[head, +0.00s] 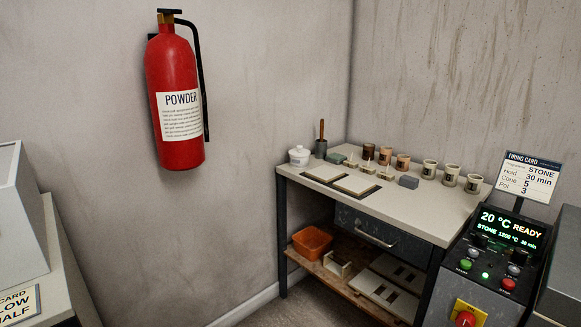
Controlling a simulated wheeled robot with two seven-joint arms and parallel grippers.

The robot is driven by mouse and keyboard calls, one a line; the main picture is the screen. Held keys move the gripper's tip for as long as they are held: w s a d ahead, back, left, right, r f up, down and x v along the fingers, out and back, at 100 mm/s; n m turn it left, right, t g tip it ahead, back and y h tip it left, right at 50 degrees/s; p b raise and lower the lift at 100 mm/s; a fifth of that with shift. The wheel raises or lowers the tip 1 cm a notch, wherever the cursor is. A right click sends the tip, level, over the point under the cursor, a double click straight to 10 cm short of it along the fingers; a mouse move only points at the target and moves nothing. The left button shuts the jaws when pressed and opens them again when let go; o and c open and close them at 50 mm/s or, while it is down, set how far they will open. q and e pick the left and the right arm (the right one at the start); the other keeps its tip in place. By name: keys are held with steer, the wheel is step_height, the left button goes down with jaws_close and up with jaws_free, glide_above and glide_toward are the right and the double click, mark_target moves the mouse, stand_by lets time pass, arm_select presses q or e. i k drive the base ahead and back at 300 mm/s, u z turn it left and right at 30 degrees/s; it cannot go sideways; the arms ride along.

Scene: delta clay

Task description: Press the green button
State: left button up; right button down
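The green button (465,265) is on the dark sloped panel of a control box (483,296) at the lower right. It is small and round, at the panel's left side. A red button (508,284) is to its right, and a small lit green light (485,275) lies between them. Dark knobs stand above the buttons. The display (508,232) reads "20 °C READY, STONE 1200 °C 30 min". Neither of my grippers is in view.
A yellow block with a red knob (465,319) is on the box's front below the buttons. A firing card (529,177) stands above the display. A workbench (430,215) with cups stands left of the box. A red extinguisher (174,95) hangs on the wall.

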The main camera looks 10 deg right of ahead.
mark_target(466, 264)
steer(key=z, duration=1.45)
